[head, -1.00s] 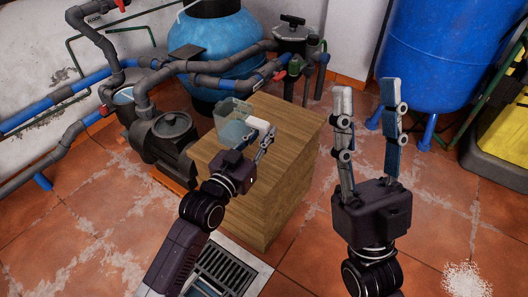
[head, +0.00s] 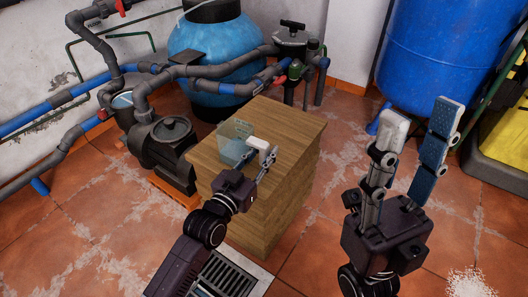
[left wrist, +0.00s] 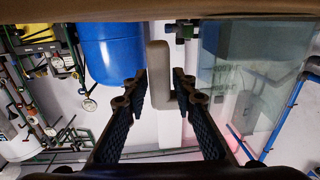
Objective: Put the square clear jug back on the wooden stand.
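The square clear jug (head: 234,148) is upright over the top of the wooden stand (head: 292,125), near its left side. I cannot tell for sure whether its base touches the wood. Its pale handle (head: 257,144) faces my left gripper (head: 262,162). My right gripper (head: 420,130) is open and empty, raised to the right of the stand.
A dark pump (head: 165,145) with grey and blue pipes stands close left of the stand. A light blue tank (head: 215,50) is behind it, and a blue barrel (head: 430,45) is at the back right. A floor drain (head: 228,275) lies in front.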

